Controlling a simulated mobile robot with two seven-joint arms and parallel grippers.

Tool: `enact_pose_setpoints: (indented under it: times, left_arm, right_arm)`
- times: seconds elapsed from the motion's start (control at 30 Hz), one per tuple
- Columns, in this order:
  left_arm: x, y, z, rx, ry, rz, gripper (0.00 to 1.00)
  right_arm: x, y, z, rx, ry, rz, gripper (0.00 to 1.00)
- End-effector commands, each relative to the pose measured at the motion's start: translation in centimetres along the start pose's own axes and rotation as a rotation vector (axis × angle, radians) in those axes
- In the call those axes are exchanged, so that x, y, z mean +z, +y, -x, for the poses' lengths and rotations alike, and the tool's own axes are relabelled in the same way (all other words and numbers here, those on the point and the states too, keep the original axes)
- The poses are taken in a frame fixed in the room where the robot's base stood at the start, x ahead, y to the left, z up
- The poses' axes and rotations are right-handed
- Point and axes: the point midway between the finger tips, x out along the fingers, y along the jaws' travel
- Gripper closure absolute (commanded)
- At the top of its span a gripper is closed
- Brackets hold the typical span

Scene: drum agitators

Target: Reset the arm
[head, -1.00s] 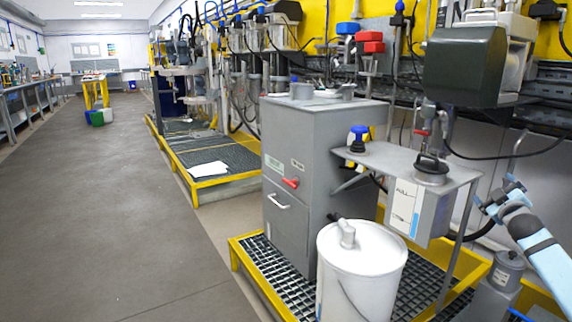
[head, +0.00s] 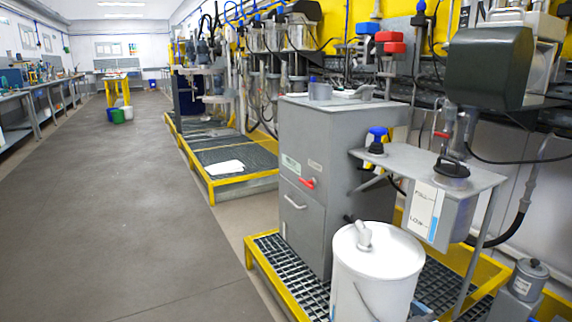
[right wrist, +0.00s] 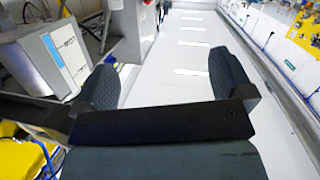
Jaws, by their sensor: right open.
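My right gripper (right wrist: 160,82) shows in the right wrist view with its two dark fingers spread wide and nothing between them. The grey tank with the level label (right wrist: 62,55) is to the left of its fingers in that view.
A white lidded drum (head: 378,268) stands on a yellow-edged grating (head: 262,262) beside a grey cabinet (head: 320,170). A small grey canister (head: 528,278) is at the lower right. The grey floor (head: 130,200) at left is open.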

Motion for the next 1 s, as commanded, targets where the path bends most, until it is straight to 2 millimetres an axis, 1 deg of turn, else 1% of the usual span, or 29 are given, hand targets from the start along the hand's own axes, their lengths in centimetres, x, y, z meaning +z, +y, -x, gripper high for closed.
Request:
enact_pose_setpoints:
  times: [0.03, 0.1, 0.2, 0.3, 0.43, 0.53, 0.6, 0.77, 1.0]
  left_arm:
    - [0.0, 0.0, 0.0, 0.000, 0.000, 0.000, 1.00]
    - [0.0, 0.0, 0.0, 0.000, 0.000, 0.000, 1.00]
    - [0.0, 0.0, 0.0, 0.000, 0.000, 0.000, 1.00]
    - [0.0, 0.0, 0.0, 0.000, 0.000, 0.000, 1.00]
    - [0.0, 0.0, 0.0, 0.000, 0.000, 0.000, 1.00]
    - [0.0, 0.0, 0.0, 0.000, 0.000, 0.000, 1.00]
    - [-3.1, 0.5, 0.2, -0.008, 0.066, -0.001, 1.00]
    - [-7.4, 1.2, 0.8, -0.018, 0.210, -0.008, 1.00]
    - [-8.7, 0.6, 0.5, -0.066, 0.119, -0.029, 1.00]
  right_arm:
    - [-0.3, -3.7, 2.0, -0.045, 0.014, -0.041, 0.01]
    - [-1.1, -7.6, 4.5, -0.095, 0.034, -0.092, 0.01]
    - [-2.7, -11.8, 8.0, -0.149, 0.063, -0.162, 0.01]
    - [-4.5, -14.9, 11.2, -0.188, 0.089, -0.229, 0.01]
    - [-7.1, -17.6, 15.1, -0.224, 0.124, -0.314, 0.01]
    - [-9.3, -18.9, 18.0, -0.241, 0.151, -0.381, 0.01]
    - [-12.0, -18.1, 18.2, -0.220, 0.213, -0.377, 0.01]
    - [-16.1, -17.0, 19.3, -0.182, 0.353, -0.385, 0.01]
    - [-17.1, -16.0, 18.9, -0.151, 0.256, -0.358, 0.01]
